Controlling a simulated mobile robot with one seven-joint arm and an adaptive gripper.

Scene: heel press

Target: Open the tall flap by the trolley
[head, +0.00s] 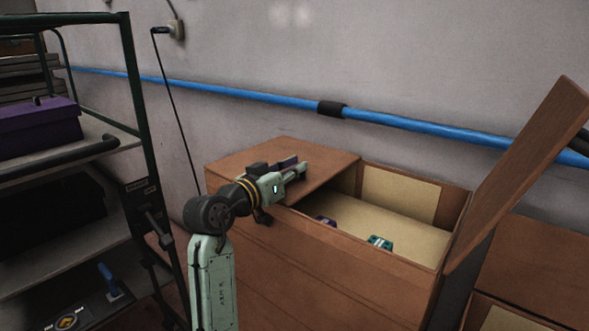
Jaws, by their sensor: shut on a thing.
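A tall brown wooden box stands against the wall, to the right of the green-framed trolley (140,125). Its left flap (318,154) lies about flat across the left part of the top, beside an open section. My gripper (302,168) reaches in from the left over this flap, near its front. The jaws are shut there on what looks like part of the flap; the exact grip is hidden by the gripper's body. A second flap (520,175) stands raised and tilted at the right end.
The open section holds a teal item (380,243) and a purple item (325,221). A purple case (38,127) rests on the trolley. A blue pipe (240,93) and a black cable (178,110) run along the wall. Another wooden box (548,262) is at right.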

